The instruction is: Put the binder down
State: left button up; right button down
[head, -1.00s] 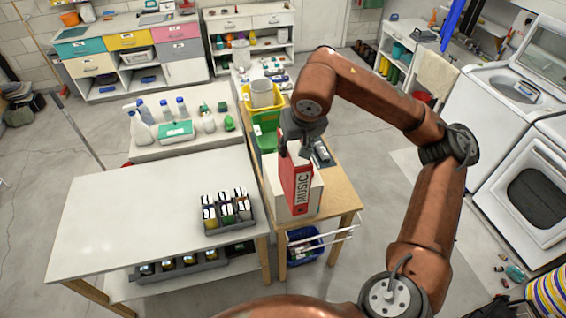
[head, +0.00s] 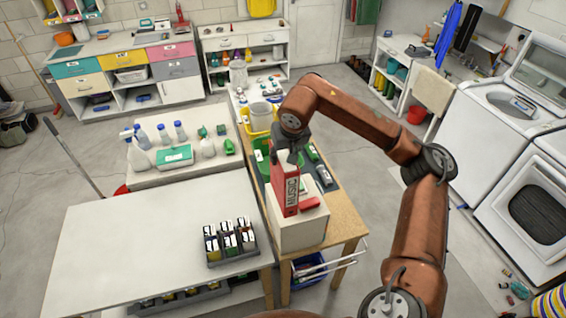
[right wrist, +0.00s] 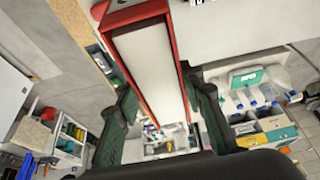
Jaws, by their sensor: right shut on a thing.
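The red binder (head: 284,189) has a white MUSIC label and stands upright over the top of a white box (head: 302,234). I cannot tell whether its bottom edge touches the box. My right gripper (head: 289,158) is shut on the binder's upper end. In the right wrist view the binder (right wrist: 148,70) runs between the two dark fingers (right wrist: 158,115), showing its pale page side and red covers. My left gripper is not in view.
A small red item (head: 309,203) lies on the box, right of the binder. The box is on a wooden bench (head: 343,222) with green and yellow bins behind. A white table (head: 140,235) with a jar rack (head: 229,242) stands left; its left part is clear.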

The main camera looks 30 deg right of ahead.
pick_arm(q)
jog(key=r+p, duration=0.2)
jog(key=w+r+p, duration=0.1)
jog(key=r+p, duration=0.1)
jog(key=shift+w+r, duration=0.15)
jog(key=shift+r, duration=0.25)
pick_arm(e)
jog(key=w+d+x, duration=0.1)
jog(key=x, duration=0.9)
jog(key=shift+w+d, duration=0.25)
jog(key=shift+d, duration=0.1)
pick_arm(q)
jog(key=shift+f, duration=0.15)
pick_arm(e)
jog(key=c, duration=1.8)
grip_release()
jog(key=shift+f, duration=0.2)
jog(key=o, duration=0.5)
jog(key=shift+r, duration=0.2)
